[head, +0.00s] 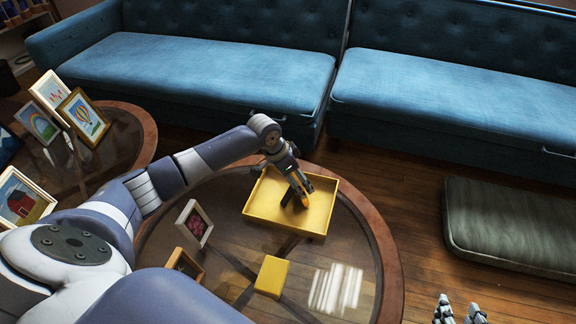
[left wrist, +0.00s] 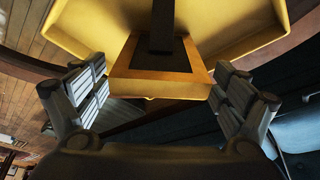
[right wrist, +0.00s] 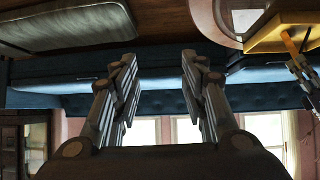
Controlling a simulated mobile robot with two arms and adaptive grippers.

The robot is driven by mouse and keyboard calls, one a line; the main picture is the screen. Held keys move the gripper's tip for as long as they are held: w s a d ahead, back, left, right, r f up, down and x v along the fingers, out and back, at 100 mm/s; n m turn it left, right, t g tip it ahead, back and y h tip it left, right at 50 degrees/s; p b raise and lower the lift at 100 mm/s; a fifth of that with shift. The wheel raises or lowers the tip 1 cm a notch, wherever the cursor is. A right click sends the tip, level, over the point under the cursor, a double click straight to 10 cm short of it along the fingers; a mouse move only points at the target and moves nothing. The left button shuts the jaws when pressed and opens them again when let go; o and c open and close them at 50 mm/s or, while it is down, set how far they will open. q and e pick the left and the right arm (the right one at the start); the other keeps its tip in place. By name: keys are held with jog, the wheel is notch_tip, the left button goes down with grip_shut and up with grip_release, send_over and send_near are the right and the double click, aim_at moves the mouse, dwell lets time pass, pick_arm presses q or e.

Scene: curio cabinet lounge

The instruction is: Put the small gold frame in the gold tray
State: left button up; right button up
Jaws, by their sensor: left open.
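The gold tray (head: 262,217) is a shallow yellow box on the round glass table. My left gripper (head: 298,198) reaches down into it. In the left wrist view, the small gold frame (left wrist: 150,86) is seen from behind with its dark stand, against the tray (left wrist: 80,30). The open fingers of my left gripper (left wrist: 160,95) are on either side of the frame, with gaps showing. In the head view the frame is mostly hidden by the gripper. My right gripper (head: 458,312) is open and empty, off to the right of the table; its fingers show apart in the right wrist view (right wrist: 160,90).
On the same table stand a white frame with a pink picture (head: 195,223), a wooden frame (head: 185,263) and a yellow block (head: 271,277). A second table (head: 140,125) at left holds several frames. Blue sofas (head: 200,70) stand behind; a dark cushion (head: 510,230) lies right.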

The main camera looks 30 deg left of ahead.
pick_arm(q)
jog(key=p+v, duration=0.1)
jog(key=v, duration=0.4)
jog(key=shift+r+p, duration=0.15)
jog(key=shift+p, duration=0.2)
jog(key=d+p+v, duration=0.1)
jog(key=p+v, duration=0.1)
jog(key=v, duration=0.4)
jog(key=s+d+f, duration=0.4)
jog(key=s+d, duration=0.3)
jog(key=s, duration=0.1)
jog(key=s+d+f, duration=0.5)
jog(key=s+d, duration=0.2)
jog(key=d, duration=0.1)
jog(key=s+a+r+n+y, duration=0.1)
jog(key=s+n, duration=0.1)
jog(key=s, duration=0.4)
jog(key=s+a+r+n+y, duration=0.1)
jog(key=s+a+n, duration=0.1)
jog(key=s, duration=0.5)
jog(key=shift+s+a, duration=0.3)
pick_arm(e)
jog(key=s+d+f+g+h, duration=0.1)
jog(key=s+d+f+g, duration=0.1)
jog(key=s, duration=0.4)
jog(key=s+d+f+g, duration=0.2)
jog(key=s+g, duration=0.2)
jog(key=s, duration=0.2)
jog(key=shift+f+g+h, duration=0.25)
jog(key=shift+g+h, duration=0.15)
